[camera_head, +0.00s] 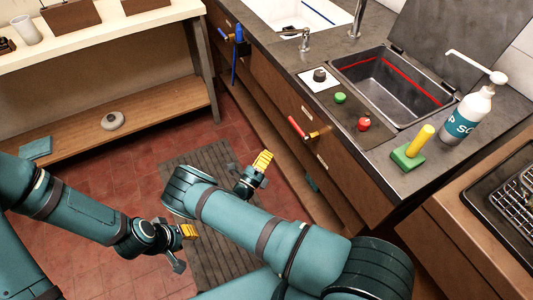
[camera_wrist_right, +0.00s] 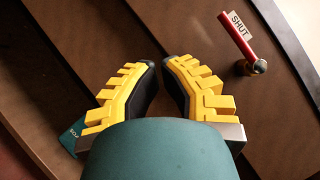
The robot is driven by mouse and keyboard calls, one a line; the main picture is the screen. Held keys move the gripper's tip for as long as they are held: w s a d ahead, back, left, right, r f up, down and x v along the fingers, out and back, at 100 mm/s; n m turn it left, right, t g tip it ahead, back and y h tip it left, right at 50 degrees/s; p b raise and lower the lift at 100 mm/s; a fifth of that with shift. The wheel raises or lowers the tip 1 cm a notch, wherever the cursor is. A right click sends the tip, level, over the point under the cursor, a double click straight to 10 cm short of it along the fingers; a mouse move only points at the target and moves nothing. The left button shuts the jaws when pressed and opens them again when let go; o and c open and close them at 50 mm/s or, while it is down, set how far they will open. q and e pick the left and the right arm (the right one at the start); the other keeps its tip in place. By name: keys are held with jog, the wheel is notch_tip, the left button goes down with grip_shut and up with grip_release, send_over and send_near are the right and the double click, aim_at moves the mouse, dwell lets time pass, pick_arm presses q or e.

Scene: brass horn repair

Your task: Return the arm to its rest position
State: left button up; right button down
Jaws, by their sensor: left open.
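My left gripper (camera_head: 184,244) hangs over the tiled floor at lower left in the head view, with a yellow finger pad showing and the jaws apart. My right gripper (camera_head: 256,172) is in front of the cabinet, over the floor mat, its arm crossing the lower middle. In the right wrist view its two yellow-padded fingers (camera_wrist_right: 161,85) stand apart with nothing between them. The cabinet front lies behind them. Part of the fingers is hidden by a teal link of mine.
A red-handled valve (camera_head: 298,128), marked SHUT in the wrist view (camera_wrist_right: 238,35), sticks out from the cabinet (camera_head: 345,178). A blue-handled valve (camera_head: 228,36) is farther back. The counter holds a sink basin (camera_head: 345,62), a pump bottle (camera_head: 466,117) and a yellow-handled green block (camera_head: 410,155). A shelf bench (camera_head: 75,125) stands left.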

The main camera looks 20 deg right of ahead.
jog(key=s+d+f+m+g+y, duration=0.2)
jog(key=s+d+f+m+g, duration=0.1)
jog(key=s+m+g, duration=0.4)
jog(key=s+d+f+m+g+y, duration=0.25)
jog(key=s+f+m+g, duration=0.2)
jog(key=s+g, duration=0.3)
jog(key=s+a+f+m+g+y, duration=0.1)
jog(key=s+a+m+g+y, duration=0.2)
jog(key=s+a+m+y, duration=0.45)
jog(key=s+a+r+m+t+y, duration=0.2)
jog(key=a+r+m+y, duration=0.2)
jog(key=a+m+y, duration=0.6)
jog(key=w+r+m+t, duration=0.5)
jog(key=r+m, duration=0.2)
jog(key=m, duration=0.3)
jog(key=shift+w+a+r, duration=0.15)
jog(key=shift+a+r, duration=0.05)
jog(key=shift+a, duration=0.2)
